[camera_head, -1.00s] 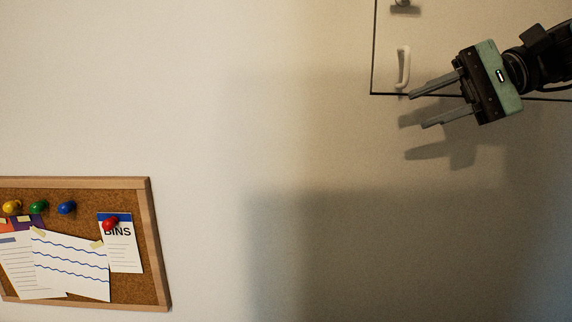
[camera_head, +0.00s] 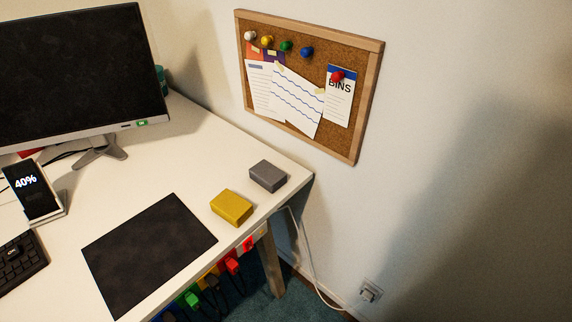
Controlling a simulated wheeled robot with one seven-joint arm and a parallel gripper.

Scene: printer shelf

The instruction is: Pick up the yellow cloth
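A small yellow block-shaped item (camera_head: 231,207), which looks like the folded yellow cloth, lies on the white desk (camera_head: 215,150) near its right front edge. A grey item of similar shape (camera_head: 267,176) lies just behind it to the right, with a small gap between them. My gripper is not in the current view.
A black mat (camera_head: 150,252) lies left of the yellow item. A monitor (camera_head: 70,75), a phone on a stand (camera_head: 33,190) and a keyboard (camera_head: 18,262) stand farther left. A corkboard (camera_head: 310,85) hangs on the wall behind. Coloured plugs (camera_head: 232,265) hang below the desk's front edge.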

